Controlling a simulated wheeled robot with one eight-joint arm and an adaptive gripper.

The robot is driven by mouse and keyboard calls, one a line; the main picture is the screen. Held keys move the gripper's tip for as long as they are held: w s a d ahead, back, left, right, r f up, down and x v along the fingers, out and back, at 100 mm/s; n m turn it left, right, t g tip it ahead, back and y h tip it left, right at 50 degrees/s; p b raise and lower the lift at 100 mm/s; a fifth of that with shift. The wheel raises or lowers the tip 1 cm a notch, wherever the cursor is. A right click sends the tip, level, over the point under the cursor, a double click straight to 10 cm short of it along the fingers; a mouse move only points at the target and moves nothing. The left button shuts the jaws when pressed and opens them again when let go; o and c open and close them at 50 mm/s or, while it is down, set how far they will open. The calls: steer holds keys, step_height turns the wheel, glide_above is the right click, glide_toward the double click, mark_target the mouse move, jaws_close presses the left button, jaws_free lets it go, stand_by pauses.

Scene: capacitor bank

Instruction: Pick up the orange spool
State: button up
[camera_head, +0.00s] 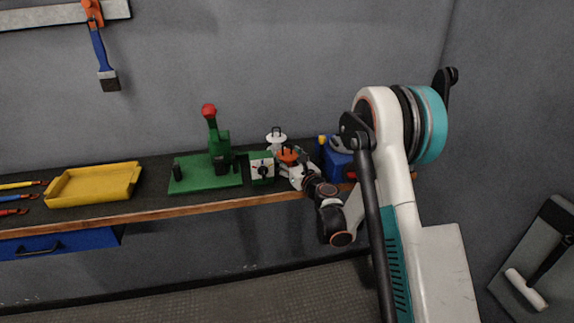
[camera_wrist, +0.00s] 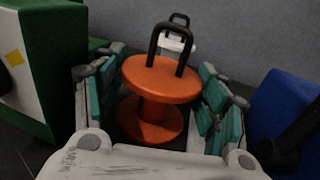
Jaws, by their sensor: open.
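The orange spool (camera_wrist: 158,82) stands upright on the bench in the wrist view, with a black loop handle on top. My gripper (camera_wrist: 163,105) is open, with one teal-padded finger on each side of the spool. The spool's body sits between the fingers; I cannot tell whether either pad touches it. In the head view the orange spool (camera_head: 287,154) is partly hidden by my gripper (camera_head: 294,168).
A white spool (camera_head: 276,140) with a black handle stands just behind. A green box with a dial (camera_head: 262,169) is close on the left, beside a green lever device (camera_head: 219,158). A blue object (camera_head: 336,161) is close on the right. A yellow tray (camera_head: 94,184) lies farther left.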

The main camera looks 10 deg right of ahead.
steer(key=shift+w, duration=0.1)
steer(key=c, duration=0.7)
steer(key=shift+r, duration=0.15)
